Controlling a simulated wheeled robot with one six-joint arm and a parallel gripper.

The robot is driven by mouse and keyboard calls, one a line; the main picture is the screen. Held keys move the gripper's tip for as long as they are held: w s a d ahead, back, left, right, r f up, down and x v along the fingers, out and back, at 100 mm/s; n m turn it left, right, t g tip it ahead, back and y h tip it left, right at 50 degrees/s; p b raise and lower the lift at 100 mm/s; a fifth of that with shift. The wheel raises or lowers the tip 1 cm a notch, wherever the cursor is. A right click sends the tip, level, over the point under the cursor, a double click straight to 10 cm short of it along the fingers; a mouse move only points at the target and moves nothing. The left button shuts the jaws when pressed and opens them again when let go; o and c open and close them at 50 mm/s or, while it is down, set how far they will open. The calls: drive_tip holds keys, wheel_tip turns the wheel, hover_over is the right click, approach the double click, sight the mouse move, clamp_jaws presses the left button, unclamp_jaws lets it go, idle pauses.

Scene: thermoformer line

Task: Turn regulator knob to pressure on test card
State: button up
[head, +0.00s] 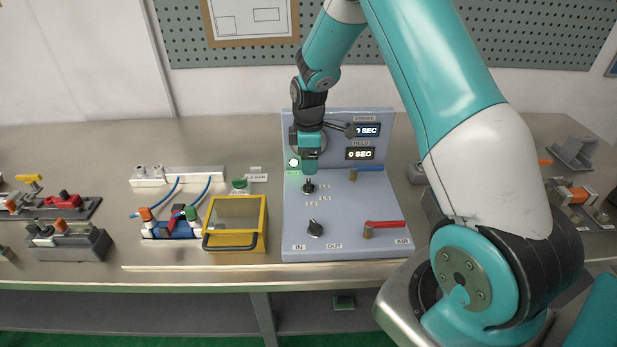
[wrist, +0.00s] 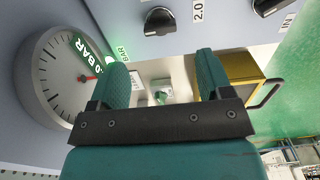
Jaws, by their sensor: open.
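The regulator knob (head: 308,186) is a black knob on the grey-blue panel (head: 293,215), with small printed numbers beside it. It also shows at the top of the wrist view (wrist: 160,20), near a "2.0" label. The test card (head: 257,177) is a small white card on the bench left of the panel, its number too small to read surely. A round gauge (wrist: 45,85) with a red needle and green lit "BAR" text fills the left of the wrist view. My gripper (head: 309,165) is open and empty, above the knob and in front of the gauge, apart from the knob.
A second black knob (head: 315,228) sits lower, between IN and OUT. A red AIR lever (head: 385,224) and a blue lever (head: 367,169) are at the panel's right. A yellow-framed box (head: 265,222) stands close left. Bare bench lies in front.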

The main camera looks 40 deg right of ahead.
sight(309, 183)
wheel_tip(309, 183, down, 8)
drive_tip(key=shift+r+p, duration=0.1)
drive_tip(key=shift+p, duration=0.75)
drive_tip(key=c, duration=0.9)
